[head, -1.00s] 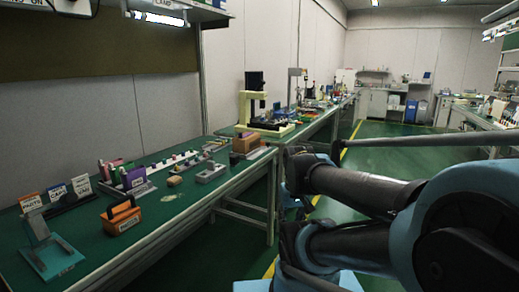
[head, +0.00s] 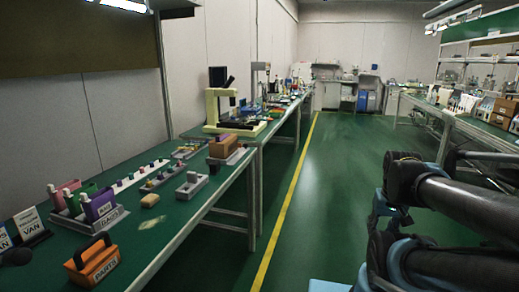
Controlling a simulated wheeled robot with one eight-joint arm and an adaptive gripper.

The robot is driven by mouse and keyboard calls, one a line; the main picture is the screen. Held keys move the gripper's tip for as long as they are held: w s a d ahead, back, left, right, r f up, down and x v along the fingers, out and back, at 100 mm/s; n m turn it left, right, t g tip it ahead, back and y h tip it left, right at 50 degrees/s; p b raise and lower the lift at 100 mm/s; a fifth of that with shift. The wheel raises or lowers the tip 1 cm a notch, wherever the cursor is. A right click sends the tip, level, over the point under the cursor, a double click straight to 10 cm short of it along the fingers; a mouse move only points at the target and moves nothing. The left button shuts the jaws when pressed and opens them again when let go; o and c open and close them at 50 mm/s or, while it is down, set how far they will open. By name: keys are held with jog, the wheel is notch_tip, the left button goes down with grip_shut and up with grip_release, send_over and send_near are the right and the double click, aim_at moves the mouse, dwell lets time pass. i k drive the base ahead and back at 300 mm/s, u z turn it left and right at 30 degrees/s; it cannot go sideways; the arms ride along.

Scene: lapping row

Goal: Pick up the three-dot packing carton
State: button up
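Several brown cartons (head: 503,112) stand at the near end of the right-hand bench, at the right edge of the head view. They are too small and far off for me to make out any dots, so I cannot tell which is the three-dot packing carton. A brown block (head: 223,147) also sits on a grey base on the left bench; no dots show on it. My arm's links fill the lower right of the view, but my gripper is out of the picture.
A green floor aisle with a yellow line (head: 287,205) runs clear between left and right benches (head: 446,115).

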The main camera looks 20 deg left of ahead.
aim_at(217, 151)
jog(key=z, duration=1)
jog(key=i, duration=1.45)
jog(key=u, duration=3.6)
jog(key=i, duration=0.35)
jog(key=u, duration=0.25)
